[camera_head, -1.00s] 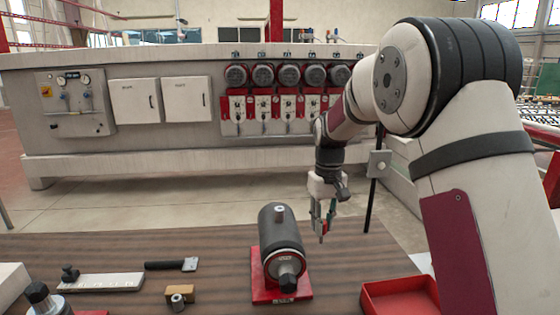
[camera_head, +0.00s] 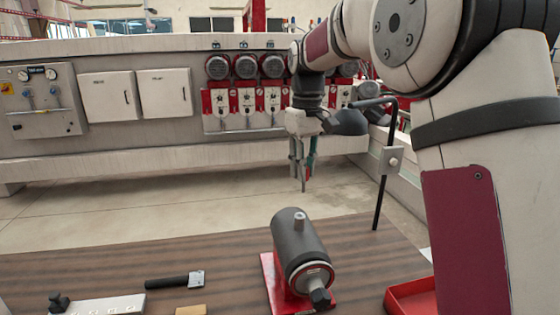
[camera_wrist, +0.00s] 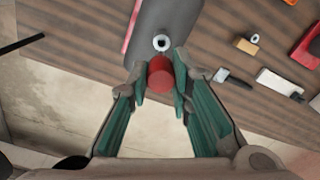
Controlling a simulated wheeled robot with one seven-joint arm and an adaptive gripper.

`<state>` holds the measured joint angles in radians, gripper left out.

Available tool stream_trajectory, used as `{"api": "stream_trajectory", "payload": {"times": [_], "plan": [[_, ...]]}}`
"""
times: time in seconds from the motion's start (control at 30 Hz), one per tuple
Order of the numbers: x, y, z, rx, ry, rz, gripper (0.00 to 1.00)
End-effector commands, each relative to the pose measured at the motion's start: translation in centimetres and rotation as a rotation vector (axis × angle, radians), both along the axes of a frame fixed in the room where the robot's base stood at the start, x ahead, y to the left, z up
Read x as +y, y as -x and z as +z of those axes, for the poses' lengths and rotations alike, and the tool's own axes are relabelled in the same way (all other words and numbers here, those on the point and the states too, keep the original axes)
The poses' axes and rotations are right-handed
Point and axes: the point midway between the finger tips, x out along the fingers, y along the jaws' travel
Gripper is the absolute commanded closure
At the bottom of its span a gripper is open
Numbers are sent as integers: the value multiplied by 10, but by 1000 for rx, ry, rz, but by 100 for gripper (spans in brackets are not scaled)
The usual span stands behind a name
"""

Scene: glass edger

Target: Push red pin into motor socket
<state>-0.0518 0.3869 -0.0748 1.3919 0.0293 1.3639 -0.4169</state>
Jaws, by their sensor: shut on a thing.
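The motor is a dark grey cylinder (camera_head: 302,242) on a red base (camera_head: 270,270), standing on the wooden table. Its socket is a small metal ring (camera_head: 299,217) on top of the body, also seen in the wrist view (camera_wrist: 161,43). My gripper (camera_head: 303,180) is raised above and behind the motor, pointing down. In the wrist view my gripper (camera_wrist: 159,84) is shut on the red pin (camera_wrist: 160,74), with a green-padded finger on each side. The pin appears just below the socket in that picture and apart from it. Its lower end is hidden.
A dark-handled tool (camera_head: 175,281), a white block with a black knob (camera_head: 105,305) and a tan block (camera_head: 190,310) lie left of the motor. A red tray (camera_head: 410,298) is at right. A black post (camera_head: 381,190) stands behind it. The air around the gripper is clear.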

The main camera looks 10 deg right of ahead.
Motion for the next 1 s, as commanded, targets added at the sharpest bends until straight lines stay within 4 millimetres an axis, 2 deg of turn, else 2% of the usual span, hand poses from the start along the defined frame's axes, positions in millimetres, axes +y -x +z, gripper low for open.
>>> {"api": "stream_trajectory", "payload": {"times": [0.47,0.67,1.0], "plan": [[0,1,0,0,0,-2,100],[0,1,-12,1,0,-2,100],[-1,1,-42,1,0,-2,100]]}}
